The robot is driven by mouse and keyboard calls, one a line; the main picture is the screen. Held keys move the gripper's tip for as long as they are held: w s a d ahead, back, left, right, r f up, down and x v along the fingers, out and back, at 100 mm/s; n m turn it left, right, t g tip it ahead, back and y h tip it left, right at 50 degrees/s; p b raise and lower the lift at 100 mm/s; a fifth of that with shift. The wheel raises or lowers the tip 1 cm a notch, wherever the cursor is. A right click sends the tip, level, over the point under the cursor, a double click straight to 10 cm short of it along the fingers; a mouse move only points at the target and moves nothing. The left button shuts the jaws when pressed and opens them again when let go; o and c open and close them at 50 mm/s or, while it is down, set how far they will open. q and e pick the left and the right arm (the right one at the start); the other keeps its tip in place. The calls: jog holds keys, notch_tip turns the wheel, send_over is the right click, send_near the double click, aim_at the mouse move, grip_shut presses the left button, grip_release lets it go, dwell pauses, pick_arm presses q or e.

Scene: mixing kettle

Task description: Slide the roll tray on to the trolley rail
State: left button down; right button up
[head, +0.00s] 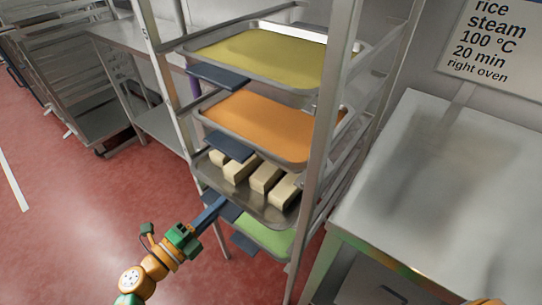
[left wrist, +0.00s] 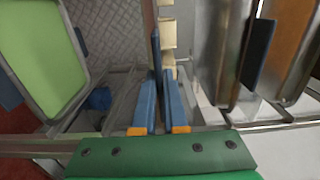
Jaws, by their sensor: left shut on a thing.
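The roll tray (head: 238,198) is a grey metal tray with several cream blocks of rolls (head: 264,177). It sits inside the trolley between the orange tray and the green tray; whether it rests on its rail (head: 345,186) is hard to tell. My left gripper (head: 211,212) is at the tray's front edge, shut on its dark blue handle tab. In the left wrist view, the blue fingers (left wrist: 163,85) close on this tab (left wrist: 156,48), with the rolls (left wrist: 168,38) just beyond. My right gripper is not in view.
The trolley post (head: 325,130) stands close on the right. A yellow tray (head: 262,58) and an orange tray (head: 270,128) are above, and a green tray (head: 268,236) is below. A steel table (head: 440,170) is at right. Red floor (head: 70,220) is clear at left.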

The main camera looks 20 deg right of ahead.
pick_arm(q)
jog(key=shift+v, duration=2.35)
jog(key=shift+c, duration=2)
grip_release()
jog(key=v, duration=0.7)
jog(key=shift+p, duration=0.4)
